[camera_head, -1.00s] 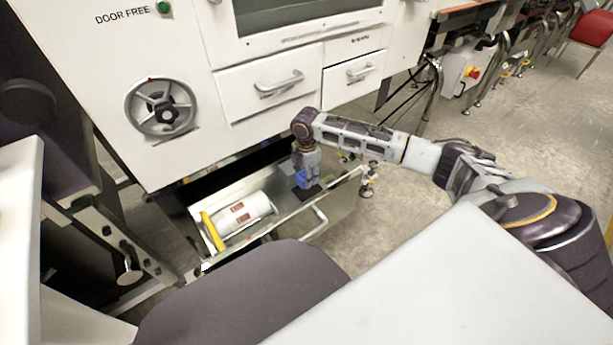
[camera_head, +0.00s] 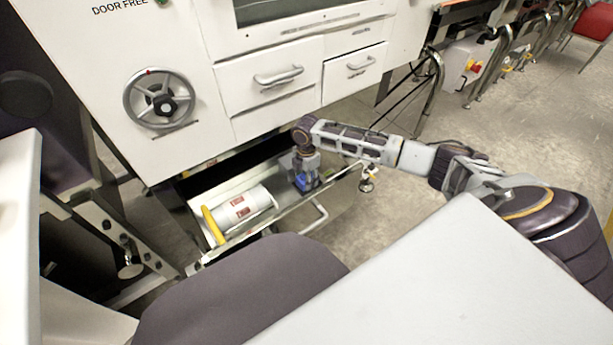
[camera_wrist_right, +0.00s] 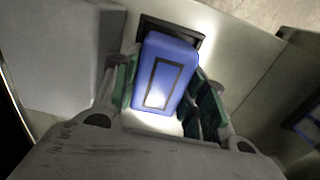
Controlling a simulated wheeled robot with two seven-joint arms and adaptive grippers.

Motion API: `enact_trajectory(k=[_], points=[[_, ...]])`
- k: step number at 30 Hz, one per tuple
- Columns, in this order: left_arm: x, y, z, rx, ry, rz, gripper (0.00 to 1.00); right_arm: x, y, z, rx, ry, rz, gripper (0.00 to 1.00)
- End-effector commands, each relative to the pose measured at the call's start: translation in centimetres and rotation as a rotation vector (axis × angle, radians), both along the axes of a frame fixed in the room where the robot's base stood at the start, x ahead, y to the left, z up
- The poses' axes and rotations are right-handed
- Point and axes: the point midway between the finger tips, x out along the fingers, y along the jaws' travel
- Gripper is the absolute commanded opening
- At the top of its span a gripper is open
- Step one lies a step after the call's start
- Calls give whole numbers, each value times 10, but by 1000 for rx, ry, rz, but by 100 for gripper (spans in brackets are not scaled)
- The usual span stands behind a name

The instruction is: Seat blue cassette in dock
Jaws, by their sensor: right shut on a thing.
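The blue cassette (camera_head: 304,184) is held in my right gripper (camera_head: 306,180) at the right end of an open drawer. In the right wrist view the cassette (camera_wrist_right: 164,72) sits between the green-padded fingers of the gripper (camera_wrist_right: 165,105), which are shut on it. The dark dock (camera_wrist_right: 192,38) shows as a black frame around the cassette's far end. The cassette covers most of the dock, and I cannot tell how deep it sits. In the head view the dock is mostly hidden by gripper and cassette. My left gripper is not in view.
The open drawer (camera_head: 268,226) also holds a white cylinder (camera_head: 238,208) with red labels and a yellow bar (camera_head: 213,224) on its left. The white cabinet with a handwheel (camera_head: 159,99) and closed drawers (camera_head: 268,86) rises behind. Floor is open to the right.

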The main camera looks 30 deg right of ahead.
Motion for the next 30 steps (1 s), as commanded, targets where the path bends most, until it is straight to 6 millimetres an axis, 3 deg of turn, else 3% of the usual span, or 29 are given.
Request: enact_trajectory(k=[11,12,17,30], points=[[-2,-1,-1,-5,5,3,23,0,0,-1,0,0,0,16],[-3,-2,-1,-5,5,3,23,0,0,-1,0,0,0,46],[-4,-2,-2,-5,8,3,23,0,0,-1,0,-1,0,67],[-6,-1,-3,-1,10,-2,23,0,0,0,0,0,0,68]])
